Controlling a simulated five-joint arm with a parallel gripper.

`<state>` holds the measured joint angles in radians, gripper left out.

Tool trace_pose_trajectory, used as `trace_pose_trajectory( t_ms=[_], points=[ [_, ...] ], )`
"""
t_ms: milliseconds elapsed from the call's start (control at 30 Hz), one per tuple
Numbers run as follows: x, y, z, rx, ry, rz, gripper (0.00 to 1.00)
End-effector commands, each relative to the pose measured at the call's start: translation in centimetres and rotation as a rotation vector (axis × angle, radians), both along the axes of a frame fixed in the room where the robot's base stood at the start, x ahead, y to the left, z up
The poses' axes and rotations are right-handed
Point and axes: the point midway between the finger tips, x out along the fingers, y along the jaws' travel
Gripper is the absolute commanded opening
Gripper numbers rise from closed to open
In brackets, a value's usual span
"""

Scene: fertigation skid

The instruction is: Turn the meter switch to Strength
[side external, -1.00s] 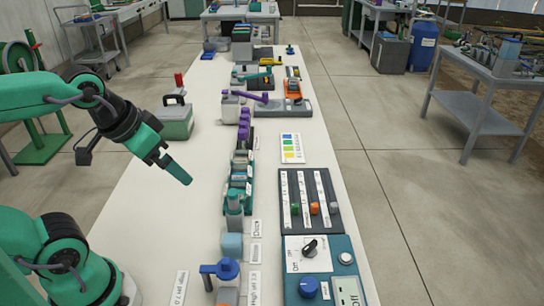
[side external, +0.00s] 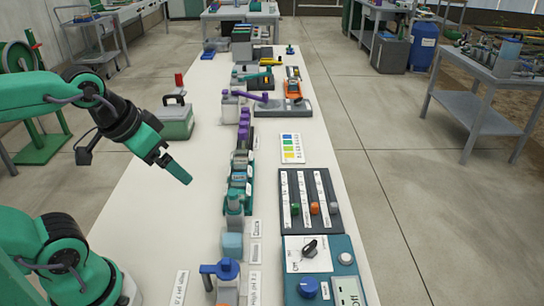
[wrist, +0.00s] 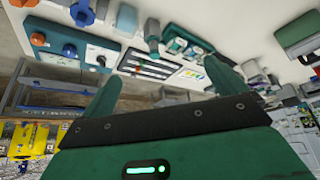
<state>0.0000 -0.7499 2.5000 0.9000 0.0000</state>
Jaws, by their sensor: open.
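The meter (side external: 336,246) is a blue panel at the near right of the bench in the side external view. Its switch (side external: 310,248) is a black pointer knob on a white plate. The words on the plate are mostly too small to read, so I cannot tell which setting it points at. The switch also shows as a small dark knob in the wrist view (wrist: 101,61). My gripper (side external: 180,173) is open and empty above the left part of the bench, well left of the meter. Its two fingers are spread in the wrist view (wrist: 165,86).
A blue knob (side external: 308,287), a white button (side external: 346,258) and a display (side external: 349,291) sit near the switch. A dark slider panel (side external: 311,202) lies behind the meter. A row of bottles and holders (side external: 240,175) stands between my gripper and the meter. The bench's left part is mostly bare.

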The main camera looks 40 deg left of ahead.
Motion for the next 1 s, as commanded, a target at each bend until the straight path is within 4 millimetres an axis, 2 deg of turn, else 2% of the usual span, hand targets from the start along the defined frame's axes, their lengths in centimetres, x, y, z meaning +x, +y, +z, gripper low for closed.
trace_pose_trajectory(
  t_ms=[33, 300, 567, 767, 1000],
  points=[
    [0.0, 0.0, 0.0, 0.0, 0.0, 0.0, 0.86],
    [1.1, -0.6, 0.3, -0.01, 0.025, -0.004, 0.33],
    [4.3, -2.7, 0.6, -0.036, 0.099, -0.014, 0.33],
    [7.3, -5.1, 0.3, -0.052, 0.168, -0.018, 0.33],
    [10.8, -8.6, -1.0, -0.058, 0.251, -0.019, 0.33]
  ],
)
